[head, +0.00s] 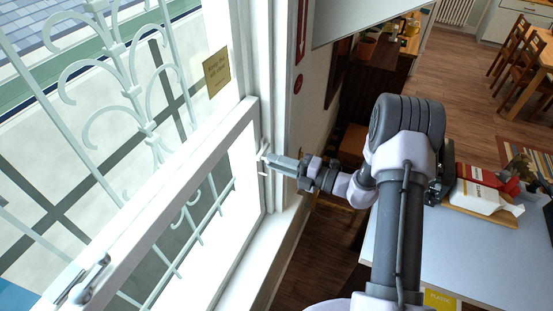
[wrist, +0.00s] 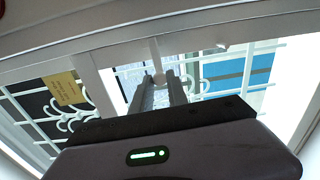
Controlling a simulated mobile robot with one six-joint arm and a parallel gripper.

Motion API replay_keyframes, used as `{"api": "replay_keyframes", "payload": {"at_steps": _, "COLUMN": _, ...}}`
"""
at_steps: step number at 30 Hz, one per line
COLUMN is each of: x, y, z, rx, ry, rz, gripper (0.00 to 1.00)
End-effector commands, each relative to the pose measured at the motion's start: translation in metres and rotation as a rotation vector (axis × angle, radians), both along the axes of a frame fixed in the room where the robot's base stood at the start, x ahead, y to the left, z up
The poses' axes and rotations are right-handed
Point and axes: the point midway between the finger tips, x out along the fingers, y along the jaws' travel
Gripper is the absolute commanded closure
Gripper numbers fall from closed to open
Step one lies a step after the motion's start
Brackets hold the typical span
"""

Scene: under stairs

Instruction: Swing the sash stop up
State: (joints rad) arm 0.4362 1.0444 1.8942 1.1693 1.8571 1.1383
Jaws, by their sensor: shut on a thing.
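The sash stop (head: 264,149) is a small pale piece on the white window frame, at the right end of the sash's top rail. In the wrist view it shows as a short white bar (wrist: 155,56) running down from the frame to between my fingertips. My gripper (head: 272,159) reaches in from the right and is shut on the stop. Its two grey fingers also show in the wrist view (wrist: 159,82). The fingers hide the stop's gripped end.
The white sash (head: 165,185) has a metal handle (head: 90,279) at lower left, with a scrolled grille (head: 130,70) beyond it. A yellow note (head: 216,72) is on the window. A grey-topped table (head: 450,250) with a box stands at right.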

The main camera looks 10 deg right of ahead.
Motion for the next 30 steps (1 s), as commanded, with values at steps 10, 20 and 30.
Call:
{"api": "replay_keyframes", "payload": {"at_steps": 10, "x": 0.0003, "y": -0.0004, "z": 0.0033, "rx": 0.034, "ry": 0.045, "rz": -0.001, "gripper": 1.0}}
{"api": "replay_keyframes", "payload": {"at_steps": 20, "x": 0.0005, "y": -0.0005, "z": 0.0034, "rx": 0.035, "ry": 0.046, "rz": -0.002, "gripper": 1.0}}
{"api": "replay_keyframes", "payload": {"at_steps": 30, "x": 0.0002, "y": -0.0003, "z": 0.0031, "rx": 0.034, "ry": 0.047, "rz": -0.001, "gripper": 0.72}}
